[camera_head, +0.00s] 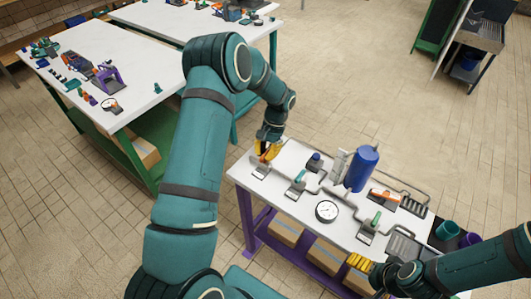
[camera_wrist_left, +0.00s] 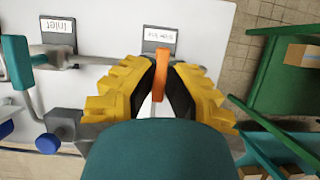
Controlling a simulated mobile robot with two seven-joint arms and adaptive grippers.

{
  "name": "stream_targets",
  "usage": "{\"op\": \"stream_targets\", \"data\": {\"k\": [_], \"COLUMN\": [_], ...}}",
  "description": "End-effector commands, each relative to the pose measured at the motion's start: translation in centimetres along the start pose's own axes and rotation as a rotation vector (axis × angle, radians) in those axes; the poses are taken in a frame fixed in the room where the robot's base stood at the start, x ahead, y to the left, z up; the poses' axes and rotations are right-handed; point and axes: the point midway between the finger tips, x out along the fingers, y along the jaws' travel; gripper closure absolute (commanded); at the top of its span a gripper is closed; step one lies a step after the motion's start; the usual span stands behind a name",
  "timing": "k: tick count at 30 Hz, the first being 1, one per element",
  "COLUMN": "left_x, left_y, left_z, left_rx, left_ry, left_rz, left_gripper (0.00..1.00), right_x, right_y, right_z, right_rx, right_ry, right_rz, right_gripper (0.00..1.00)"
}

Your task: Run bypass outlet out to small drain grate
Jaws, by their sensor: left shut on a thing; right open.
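My left gripper (camera_head: 268,150) is at the left end of the pipe rig on the white table. Its yellow fingers (camera_wrist_left: 160,92) are shut around an upright orange lever (camera_wrist_left: 161,85). A label plate (camera_wrist_left: 159,40) stands beside this lever; its upside-down text is too small to read surely. Two dark drain grates lie at the rig's right end: a smaller one (camera_head: 415,206) at the back and a larger one (camera_head: 402,246) in front. Another orange lever (camera_head: 385,196) lies along a pipe before the smaller grate. My right gripper (camera_head: 361,266) is open and empty at the table's front edge.
The rig also carries a teal lever (camera_head: 299,177), a green lever (camera_head: 376,220), a blue knob (camera_head: 316,157), a round gauge (camera_head: 327,211) and a tall blue tank (camera_head: 362,168). Cups (camera_head: 447,230) stand at the right end.

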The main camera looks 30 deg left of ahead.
Motion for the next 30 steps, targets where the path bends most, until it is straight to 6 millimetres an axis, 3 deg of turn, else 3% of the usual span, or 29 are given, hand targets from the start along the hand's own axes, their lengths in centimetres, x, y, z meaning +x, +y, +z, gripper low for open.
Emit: {"op": "stream_targets", "data": {"k": [2, 3, 5, 17, 30], "left_x": [0.2, 0.2, 0.2, -0.6, -8.7], "left_y": [0.1, 0.1, 0.1, 0.0, 0.0], "left_z": [0.1, 0.1, 0.1, 0.0, -0.1], "left_rx": [0.002, 0.002, 0.002, 0.0, 0.0], "left_ry": [-0.005, -0.005, -0.004, 0.0, 0.002], "left_rz": [0.002, 0.002, 0.002, 0.0, -0.001], "left_gripper": [1.0, 0.77, 0.59, 0.59, 0.59], "right_x": [0.0, 0.0, 0.0, 0.0, 0.0], "right_y": [0.0, 0.0, 0.0, 0.0, 0.0], "right_z": [0.0, 0.0, 0.0, 0.0, 0.0], "right_rx": [0.0, 0.0, 0.0, 0.0, 0.0], "right_ry": [0.0, 0.0, 0.0, 0.0, 0.0], "right_rz": [0.0, 0.0, 0.0, 0.0, 0.0], "right_gripper": [0.0, 0.0, 0.0, 0.0, 0.0]}}
